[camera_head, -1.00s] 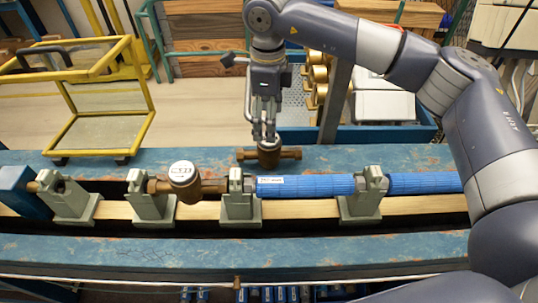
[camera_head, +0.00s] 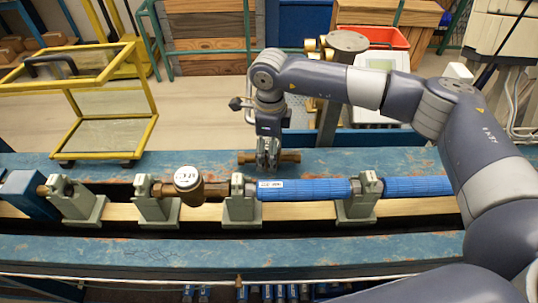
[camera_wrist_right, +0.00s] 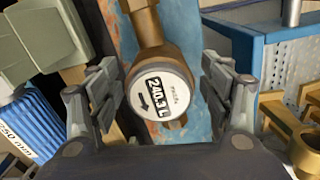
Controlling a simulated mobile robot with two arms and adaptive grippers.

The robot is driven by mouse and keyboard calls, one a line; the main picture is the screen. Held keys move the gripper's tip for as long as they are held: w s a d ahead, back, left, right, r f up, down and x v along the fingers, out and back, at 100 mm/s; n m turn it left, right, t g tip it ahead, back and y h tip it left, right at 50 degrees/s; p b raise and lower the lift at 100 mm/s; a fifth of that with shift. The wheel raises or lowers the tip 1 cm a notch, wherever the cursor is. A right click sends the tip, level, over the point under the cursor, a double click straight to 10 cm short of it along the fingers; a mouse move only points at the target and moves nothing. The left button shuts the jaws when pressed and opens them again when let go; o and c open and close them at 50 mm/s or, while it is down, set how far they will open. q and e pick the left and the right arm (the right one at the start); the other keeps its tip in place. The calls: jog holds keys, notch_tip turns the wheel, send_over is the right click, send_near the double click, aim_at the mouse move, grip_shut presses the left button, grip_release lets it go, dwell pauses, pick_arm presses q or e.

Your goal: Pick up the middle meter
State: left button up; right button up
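A brass meter (camera_head: 290,157) lies on the far blue bench top, mostly hidden by my right gripper (camera_head: 268,160) in the head view. My right gripper (camera_wrist_right: 160,68) is open, one finger on each side of the meter, with a small gap on both sides. A second brass meter (camera_head: 188,190) with a white dial sits between grey clamps in the line. My left gripper is not in view.
Grey clamps (camera_head: 240,205) and a blue pipe (camera_head: 305,190) run along the rail in front of the meter. A yellow frame cart (camera_head: 103,155) stands at the left. Behind the bench are a perforated blue tray and brass parts (camera_wrist_right: 305,145).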

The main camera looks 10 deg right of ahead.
jog(key=c, duration=1.4)
jog(key=shift+w+r, duration=0.1)
jog(key=shift+r, duration=0.05)
jog(key=shift+c, duration=0.5)
